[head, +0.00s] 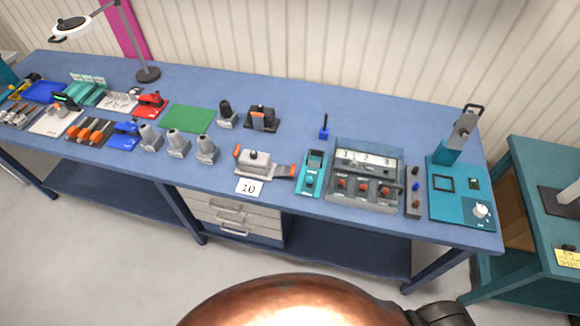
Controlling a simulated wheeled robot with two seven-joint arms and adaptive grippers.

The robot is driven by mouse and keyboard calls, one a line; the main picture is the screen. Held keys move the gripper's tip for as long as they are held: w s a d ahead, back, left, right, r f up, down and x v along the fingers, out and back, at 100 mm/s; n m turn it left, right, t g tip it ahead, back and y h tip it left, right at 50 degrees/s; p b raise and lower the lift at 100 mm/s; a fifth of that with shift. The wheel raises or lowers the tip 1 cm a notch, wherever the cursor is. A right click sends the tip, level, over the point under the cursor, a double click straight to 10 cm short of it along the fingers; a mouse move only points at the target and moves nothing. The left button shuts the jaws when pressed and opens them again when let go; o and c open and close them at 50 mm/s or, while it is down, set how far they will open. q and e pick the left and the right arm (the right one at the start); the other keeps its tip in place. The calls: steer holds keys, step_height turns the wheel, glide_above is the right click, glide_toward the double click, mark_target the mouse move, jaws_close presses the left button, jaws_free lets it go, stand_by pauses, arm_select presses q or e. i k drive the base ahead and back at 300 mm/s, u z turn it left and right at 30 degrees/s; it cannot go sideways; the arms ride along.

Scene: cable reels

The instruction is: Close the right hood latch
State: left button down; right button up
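A grey connector hood (256,161) sits on the blue bench near its front edge, just behind a white card marked 10 (249,187). Its left latch (237,153) has an orange end and stands up close against the hood's left side. Its right latch (284,170) sticks out to the right, away from the hood, with an orange end. The right latch looks swung open and low over the bench top. Neither of my grippers is in view.
A teal device (311,173) stands close right of the right latch. A grey panel with displays (365,176) is further right. Grey cylindrical parts (207,150) stand to the left. A dark hood with orange (262,119) is behind. A green mat (189,118) lies behind left.

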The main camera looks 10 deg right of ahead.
mark_target(288, 170)
steer(key=u, duration=1.8)
steer(key=k, duration=0.6)
steer(key=z, duration=1.1)
